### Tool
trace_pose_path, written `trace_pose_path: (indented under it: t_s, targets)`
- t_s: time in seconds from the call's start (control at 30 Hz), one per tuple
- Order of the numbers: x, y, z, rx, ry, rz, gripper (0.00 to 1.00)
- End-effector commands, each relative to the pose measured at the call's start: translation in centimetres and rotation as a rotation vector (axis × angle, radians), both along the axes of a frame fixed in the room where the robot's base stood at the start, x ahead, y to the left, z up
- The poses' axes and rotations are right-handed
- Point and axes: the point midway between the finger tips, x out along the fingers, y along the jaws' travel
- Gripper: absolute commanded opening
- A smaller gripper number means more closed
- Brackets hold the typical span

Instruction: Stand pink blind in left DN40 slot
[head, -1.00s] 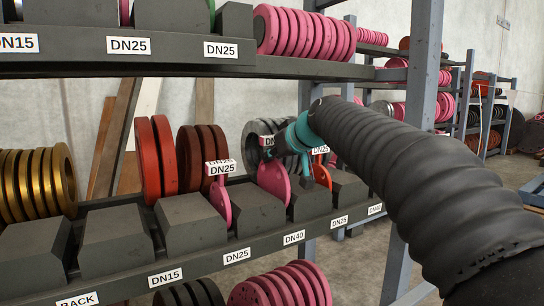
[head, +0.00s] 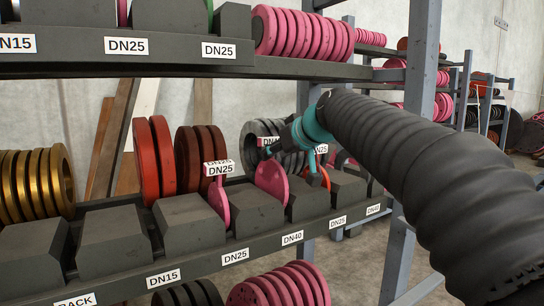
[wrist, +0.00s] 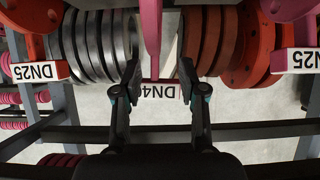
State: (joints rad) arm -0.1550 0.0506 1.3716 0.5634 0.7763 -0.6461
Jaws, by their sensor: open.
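The pink blind (head: 271,184) stands upright between two dark blocks on the middle shelf, above the left DN40 label (head: 292,238). Its tag (head: 269,141), partly covered in the head view, reads as DN40 in the wrist view (wrist: 158,92). There the pink blind (wrist: 152,28) shows edge-on. My gripper (head: 289,152) is at the tag's height. In the wrist view my gripper (wrist: 159,78) is open, one finger on each side of the tag, with gaps visible. The blind's lower seat in the slot is partly hidden by the blocks.
A pink DN25 piece (head: 219,200) stands in the slot to the left. An orange piece (head: 323,178) stands to the right, partly behind my gripper. Grey (wrist: 98,45) and rust-red discs (wrist: 208,40) lie behind. The upper shelf (head: 180,68) and a post (head: 420,75) are close to my arm.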

Motion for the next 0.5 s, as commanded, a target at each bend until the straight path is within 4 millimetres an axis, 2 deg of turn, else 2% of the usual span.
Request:
trace_pose_path:
  t_s: [0.3, 0.5]
  targets:
    - [-4.7, -3.1, 3.3, 0.002, -0.007, -0.002, 0.41]
    - [-6.3, -4.2, 4.4, 0.002, -0.007, -0.001, 0.41]
